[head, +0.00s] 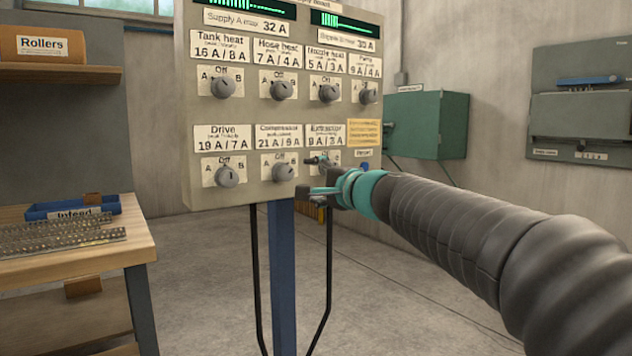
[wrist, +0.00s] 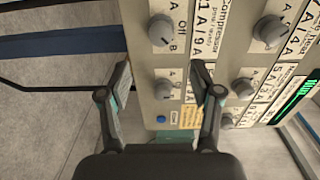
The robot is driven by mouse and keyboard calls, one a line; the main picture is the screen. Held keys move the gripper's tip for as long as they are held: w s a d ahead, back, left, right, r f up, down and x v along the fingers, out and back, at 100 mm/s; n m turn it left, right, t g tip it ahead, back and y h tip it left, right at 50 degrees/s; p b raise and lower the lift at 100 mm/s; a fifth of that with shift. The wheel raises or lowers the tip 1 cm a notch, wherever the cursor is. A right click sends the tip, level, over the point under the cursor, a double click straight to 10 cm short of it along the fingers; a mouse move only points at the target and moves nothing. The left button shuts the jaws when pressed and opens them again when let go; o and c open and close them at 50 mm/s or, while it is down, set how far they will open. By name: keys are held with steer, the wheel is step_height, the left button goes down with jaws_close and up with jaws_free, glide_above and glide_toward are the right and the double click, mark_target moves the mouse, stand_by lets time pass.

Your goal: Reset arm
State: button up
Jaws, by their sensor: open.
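My gripper (head: 316,176) is in front of the lower right part of the grey switch panel (head: 240,112), by the third lower dial. In the wrist view my gripper (wrist: 162,78) is open, with one finger on each side of that dial's knob (wrist: 163,90). The fingers look apart from the knob, but I cannot tell how far they are from the panel. The gripper mostly hides this knob in the head view. The compressor knob (head: 283,172) and drive knob (head: 224,176) are to its left. A blue button (wrist: 161,118) shows past the knob.
The panel stands on a blue post (head: 281,280). A wooden workbench (head: 70,250) with a blue infeed tray (head: 73,207) is at left. A green cabinet (head: 425,124) and a grey wall unit (head: 580,100) are at right. Grey floor lies open between.

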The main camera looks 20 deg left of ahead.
steer(key=shift+s+d, duration=0.15)
steer(key=shift+d, duration=0.05)
steer(key=s+f+n+g+h, duration=0.1)
steer(key=s+f+n+g, duration=0.3)
steer(key=f, duration=0.7)
steer(key=s+d+f+n+g+h, duration=0.2)
steer(key=s+d+f+n+h, duration=0.15)
steer(key=s+d+f, duration=0.55)
steer(key=s+d+f+h+p, duration=0.1)
steer(key=s+d+f+h, duration=0.3)
steer(key=s+d, duration=0.6)
steer(key=s+d+f+h+p, duration=0.2)
steer(key=s+d+f+h, duration=0.3)
steer(key=s+d, duration=0.5)
steer(key=d, duration=0.5)
steer(key=shift+n+p, duration=0.3)
steer(key=shift+n, duration=0.05)
